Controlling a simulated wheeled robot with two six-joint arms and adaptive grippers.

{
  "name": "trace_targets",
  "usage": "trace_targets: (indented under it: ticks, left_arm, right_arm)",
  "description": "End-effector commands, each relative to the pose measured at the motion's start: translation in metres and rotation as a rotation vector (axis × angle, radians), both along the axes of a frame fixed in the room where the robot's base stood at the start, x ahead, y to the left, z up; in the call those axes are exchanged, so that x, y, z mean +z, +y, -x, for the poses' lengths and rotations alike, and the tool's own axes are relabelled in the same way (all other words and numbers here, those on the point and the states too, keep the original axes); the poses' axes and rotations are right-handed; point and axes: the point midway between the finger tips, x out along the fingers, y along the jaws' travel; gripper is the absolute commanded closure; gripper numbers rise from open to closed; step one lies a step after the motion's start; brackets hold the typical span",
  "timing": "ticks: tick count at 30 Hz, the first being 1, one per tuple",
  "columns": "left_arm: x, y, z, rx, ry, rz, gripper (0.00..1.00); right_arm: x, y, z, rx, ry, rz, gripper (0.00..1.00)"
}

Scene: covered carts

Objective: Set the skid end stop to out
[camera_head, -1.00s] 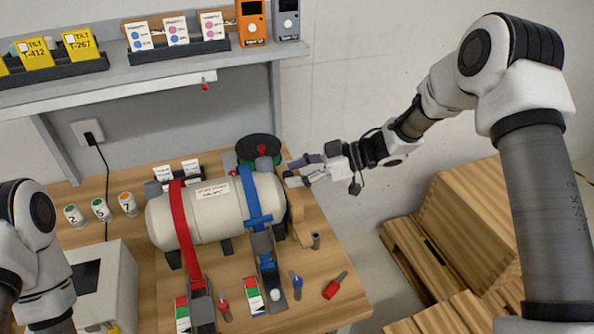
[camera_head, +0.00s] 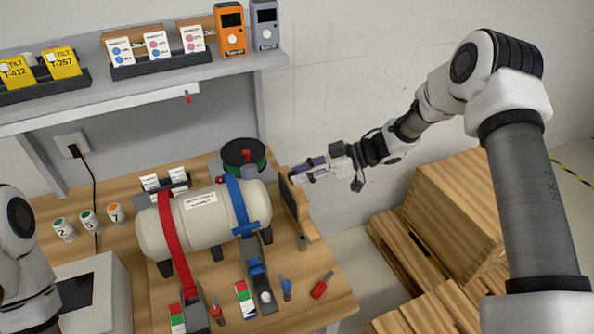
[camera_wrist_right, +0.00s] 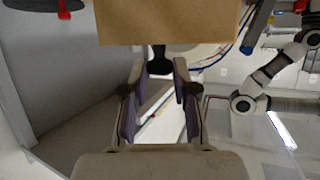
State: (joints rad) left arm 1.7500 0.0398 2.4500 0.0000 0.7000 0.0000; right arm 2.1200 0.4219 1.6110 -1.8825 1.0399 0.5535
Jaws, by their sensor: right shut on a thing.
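The skid end stop (camera_head: 308,229) is an upright wooden board with a dark pad on its tank side, at the right end of the skid. A gap shows between it and the cream tank (camera_head: 205,222). My right gripper (camera_head: 294,177) is at the top far part of the board, shut on the end stop. In the right wrist view, the wooden board (camera_wrist_right: 168,22) fills the top, and a dark piece below it reaches towards the purple-padded fingers (camera_wrist_right: 158,85). The exact contact is hard to see. My left gripper is out of the picture; only its arm shows.
A red strap (camera_head: 172,240) and a blue strap (camera_head: 239,205) cross the tank. A green reel (camera_head: 243,154) stands behind it. A red-handled tool (camera_head: 322,286) lies on the table near the right edge. Wooden crates (camera_head: 455,205) stand right of the table.

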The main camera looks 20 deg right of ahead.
Motion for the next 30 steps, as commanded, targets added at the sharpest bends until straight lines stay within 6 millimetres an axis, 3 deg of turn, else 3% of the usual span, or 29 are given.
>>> trace_targets:
  ticks: [1,2,3,4,16,30]
  left_arm:
    - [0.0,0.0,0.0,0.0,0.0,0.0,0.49]
    - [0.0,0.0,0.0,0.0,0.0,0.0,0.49]
    - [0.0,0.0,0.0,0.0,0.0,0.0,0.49]
    - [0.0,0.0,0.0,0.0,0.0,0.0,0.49]
    - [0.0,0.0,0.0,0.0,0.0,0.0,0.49]
    - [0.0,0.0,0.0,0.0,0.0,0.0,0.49]
  right_arm:
    - [0.001,0.0,-0.001,-0.001,-0.002,0.0,1.0]
    - [0.001,0.0,-0.001,-0.001,-0.002,0.0,0.69]
    - [0.001,0.0,-0.001,-0.001,-0.002,0.0,0.55]
    - [0.001,0.0,-0.001,-0.001,-0.002,0.0,0.48]
    - [0.004,-0.008,0.002,-0.004,-0.001,-0.002,0.48]
    - [0.043,-0.097,0.034,-0.003,-0.003,-0.002,0.48]
